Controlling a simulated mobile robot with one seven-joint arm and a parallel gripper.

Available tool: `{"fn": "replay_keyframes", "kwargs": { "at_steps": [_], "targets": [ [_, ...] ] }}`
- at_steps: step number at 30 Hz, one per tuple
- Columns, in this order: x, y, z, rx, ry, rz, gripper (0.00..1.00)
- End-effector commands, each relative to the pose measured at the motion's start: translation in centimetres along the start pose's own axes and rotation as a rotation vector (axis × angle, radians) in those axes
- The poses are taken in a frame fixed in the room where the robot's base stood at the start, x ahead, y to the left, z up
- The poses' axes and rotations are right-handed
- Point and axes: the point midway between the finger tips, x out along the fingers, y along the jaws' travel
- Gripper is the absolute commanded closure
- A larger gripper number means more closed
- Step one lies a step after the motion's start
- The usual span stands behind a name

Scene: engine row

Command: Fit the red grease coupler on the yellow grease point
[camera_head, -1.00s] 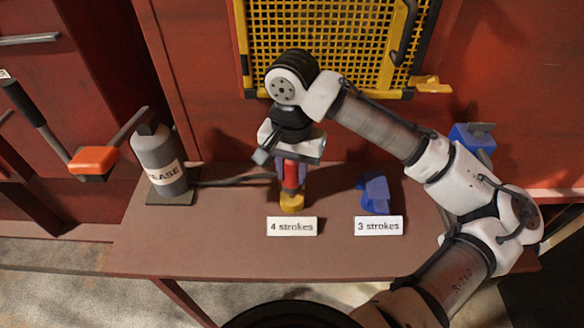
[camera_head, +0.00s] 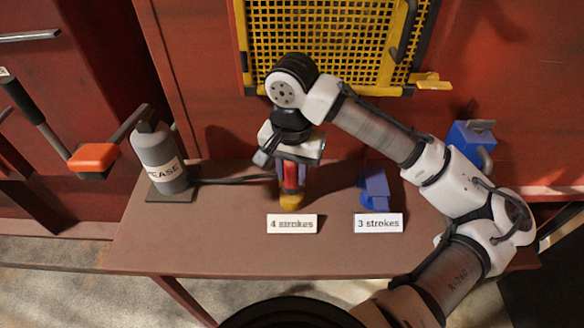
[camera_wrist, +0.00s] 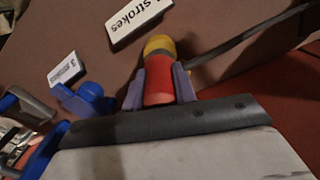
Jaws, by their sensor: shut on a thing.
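My gripper (camera_head: 291,186) points down over the bench, its two grey-purple fingers shut on the red grease coupler (camera_head: 290,174). The coupler is upright between the fingers and also shows in the wrist view (camera_wrist: 158,86). The yellow grease point (camera_head: 290,201) stands directly below it, behind the "4 strokes" label. In the wrist view the yellow grease point (camera_wrist: 158,45) lines up with the coupler's end and meets it with no visible gap. I cannot tell whether the coupler is fully seated. A dark hose (camera_head: 235,181) runs from the coupler area to the left.
A grey grease canister (camera_head: 160,160) with an orange-handled lever (camera_head: 94,157) stands left on the bench (camera_head: 220,240). A blue fitting (camera_head: 375,186) sits right, behind the "3 strokes" label (camera_head: 378,223). A yellow mesh panel (camera_head: 325,40) is behind the arm.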

Motion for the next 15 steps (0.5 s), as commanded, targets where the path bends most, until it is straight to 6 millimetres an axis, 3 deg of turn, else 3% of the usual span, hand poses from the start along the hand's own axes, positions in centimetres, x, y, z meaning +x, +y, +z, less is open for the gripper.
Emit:
{"fn": "replay_keyframes", "kwargs": {
  "at_steps": [15],
  "targets": [
    [1.4, 0.0, 0.0, -0.001, 0.0, -0.001, 1.0]
  ]
}}
